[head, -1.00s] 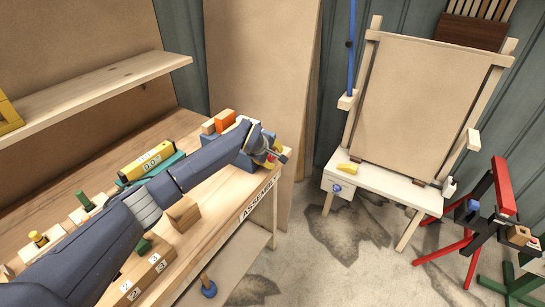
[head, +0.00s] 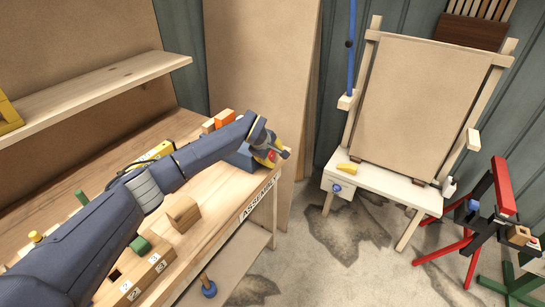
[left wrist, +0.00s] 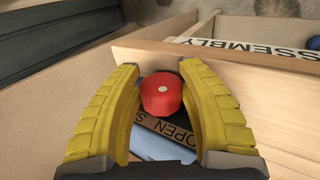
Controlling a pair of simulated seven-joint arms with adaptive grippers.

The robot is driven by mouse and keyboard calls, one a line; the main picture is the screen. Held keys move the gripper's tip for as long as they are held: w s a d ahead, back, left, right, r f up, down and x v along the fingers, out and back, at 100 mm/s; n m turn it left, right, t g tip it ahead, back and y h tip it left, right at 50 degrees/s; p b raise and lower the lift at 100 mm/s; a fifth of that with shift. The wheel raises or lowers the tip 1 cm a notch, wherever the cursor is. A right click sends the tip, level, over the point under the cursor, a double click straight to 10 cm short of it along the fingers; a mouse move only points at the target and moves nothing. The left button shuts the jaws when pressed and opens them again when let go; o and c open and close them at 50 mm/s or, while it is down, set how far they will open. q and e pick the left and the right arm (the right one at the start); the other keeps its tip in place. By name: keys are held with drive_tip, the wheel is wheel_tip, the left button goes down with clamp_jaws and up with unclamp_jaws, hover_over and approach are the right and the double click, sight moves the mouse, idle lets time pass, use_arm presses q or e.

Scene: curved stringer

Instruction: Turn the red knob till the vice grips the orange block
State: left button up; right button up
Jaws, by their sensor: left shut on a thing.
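The red knob (left wrist: 162,96) sits between the two yellow fingers of my left gripper (left wrist: 159,70) in the left wrist view. The fingers are shut on its sides. In the head view my left gripper (head: 266,150) is at the right end of the workbench, with a bit of the red knob (head: 272,155) showing. The blue vice (head: 240,159) is partly hidden by my arm. The orange block (head: 224,117) shows behind the arm; whether the vice jaws touch it cannot be seen. My right gripper is not in view.
The wooden workbench (head: 222,210) has an ASSEMBLY label on its front edge. A wooden block (head: 183,214) and a numbered block (head: 140,278) stand near my arm. An easel stands at right.

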sight(272, 152)
use_arm(q)
drive_tip(key=shift+w+r+g+y, duration=0.1)
drive_tip(key=shift+g+y, duration=0.4)
drive_tip(key=shift+g, duration=0.3)
drive_tip(key=shift+g+y, duration=0.5)
drive_tip(key=shift+g, duration=0.5)
drive_tip(key=shift+g+y, duration=0.4)
drive_tip(key=shift+g, duration=0.2)
drive_tip(key=o, duration=1.2)
drive_tip(key=r, duration=1.1)
drive_tip(key=shift+s+a+r, duration=0.15)
drive_tip(key=shift+s+r, duration=0.2)
drive_tip(key=shift+r, duration=0.05)
